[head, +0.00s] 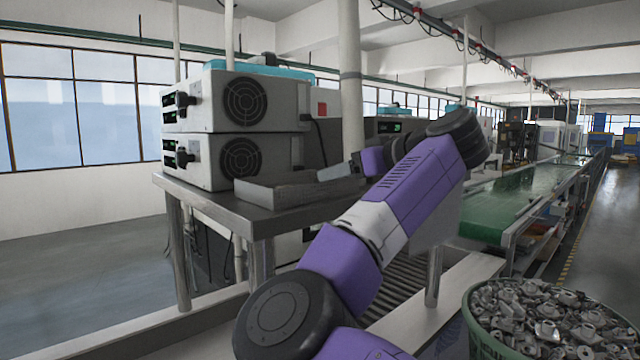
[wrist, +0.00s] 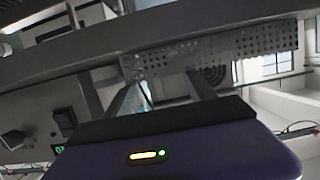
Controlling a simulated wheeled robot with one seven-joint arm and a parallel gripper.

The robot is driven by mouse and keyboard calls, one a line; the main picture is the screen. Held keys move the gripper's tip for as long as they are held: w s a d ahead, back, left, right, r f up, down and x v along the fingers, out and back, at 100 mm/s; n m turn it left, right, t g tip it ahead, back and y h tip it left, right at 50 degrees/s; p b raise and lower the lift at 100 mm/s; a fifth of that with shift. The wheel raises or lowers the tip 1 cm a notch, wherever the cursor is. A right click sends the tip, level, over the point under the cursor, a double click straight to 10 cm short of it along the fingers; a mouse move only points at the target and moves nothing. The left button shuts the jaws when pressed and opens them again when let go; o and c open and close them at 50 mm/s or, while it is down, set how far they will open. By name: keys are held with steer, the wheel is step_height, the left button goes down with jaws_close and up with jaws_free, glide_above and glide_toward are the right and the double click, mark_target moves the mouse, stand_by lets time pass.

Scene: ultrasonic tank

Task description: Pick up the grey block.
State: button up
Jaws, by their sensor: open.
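I cannot tell whether the fingers touch the block.
The metal table (head: 215,202) has a free front edge. Two stacked grey units with fans (head: 242,104) stand close behind the block. A green conveyor (head: 500,212) runs at the right. A green basket of metal parts (head: 482,335) stands at the lower right.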

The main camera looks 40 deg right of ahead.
mark_target(325, 184)
steer(key=p+x, duration=0.1)
steer(key=x, duration=0.2)
steer(key=p+x, duration=0.1)
steer(key=x, duration=0.2)
steer(key=shift+w+d+f, duration=0.2)
steer(key=shift+f, duration=0.15)
jaws_close()
